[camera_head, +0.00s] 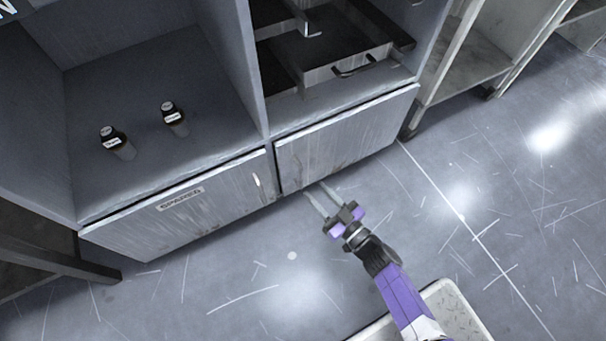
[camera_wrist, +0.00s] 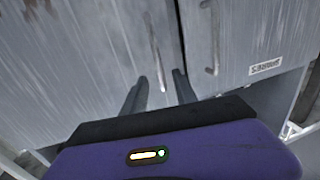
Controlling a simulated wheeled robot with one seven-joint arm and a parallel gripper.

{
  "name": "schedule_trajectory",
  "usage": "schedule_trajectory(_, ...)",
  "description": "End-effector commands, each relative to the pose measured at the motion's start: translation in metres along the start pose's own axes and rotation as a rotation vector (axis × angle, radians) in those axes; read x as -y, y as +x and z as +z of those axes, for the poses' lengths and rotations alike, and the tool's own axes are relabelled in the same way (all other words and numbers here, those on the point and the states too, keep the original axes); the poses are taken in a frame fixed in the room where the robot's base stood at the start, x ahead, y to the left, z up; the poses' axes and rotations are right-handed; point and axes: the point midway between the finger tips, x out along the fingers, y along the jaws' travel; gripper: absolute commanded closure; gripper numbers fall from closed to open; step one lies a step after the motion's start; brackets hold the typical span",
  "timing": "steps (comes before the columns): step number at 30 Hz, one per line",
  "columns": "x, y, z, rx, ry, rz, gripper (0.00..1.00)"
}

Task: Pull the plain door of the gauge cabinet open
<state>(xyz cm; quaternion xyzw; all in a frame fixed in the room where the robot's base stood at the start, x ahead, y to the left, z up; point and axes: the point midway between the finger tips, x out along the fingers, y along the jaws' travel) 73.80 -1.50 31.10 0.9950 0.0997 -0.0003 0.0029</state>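The plain door (camera_head: 345,137) is the right lower door of the grey cabinet and looks shut; it fills the left of the wrist view (camera_wrist: 75,70). Its thin vertical handle (camera_wrist: 157,52) stands near the seam with the neighbouring door. I cannot make the handle out clearly in the head view. My gripper (camera_head: 315,190) is low in front of the plain door, by its seam-side edge.
The labelled left door (camera_head: 220,199) is shut and has its own handle (camera_head: 256,181). Two small bottles (camera_head: 172,117) (camera_head: 117,143) stand in the open bay above. A drawer unit (camera_head: 330,58) sits above the plain door. The floor in front is clear.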

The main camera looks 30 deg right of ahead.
Motion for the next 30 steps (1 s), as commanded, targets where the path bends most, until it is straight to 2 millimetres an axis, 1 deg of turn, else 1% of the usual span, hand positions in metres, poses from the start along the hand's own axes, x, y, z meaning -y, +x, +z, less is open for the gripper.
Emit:
schedule_trajectory(4, -0.001, 0.014, 0.001, -0.004, 0.009, 0.001, 0.66)
schedule_trajectory(12, -0.001, 0.055, 0.001, -0.004, 0.007, 0.002, 0.66)
schedule_trajectory(16, -0.001, 0.069, 0.001, -0.003, 0.008, 0.003, 0.66)
schedule_trajectory(21, -0.001, 0.076, 0.000, -0.001, 0.008, 0.003, 0.66)
schedule_trajectory(28, -0.001, 0.077, -0.001, -0.001, 0.008, 0.003, 0.66)
schedule_trajectory(29, -0.001, 0.077, -0.001, -0.001, 0.008, 0.003, 0.72)
schedule_trajectory(30, -0.001, 0.077, -0.001, -0.001, 0.008, 0.003, 0.79)
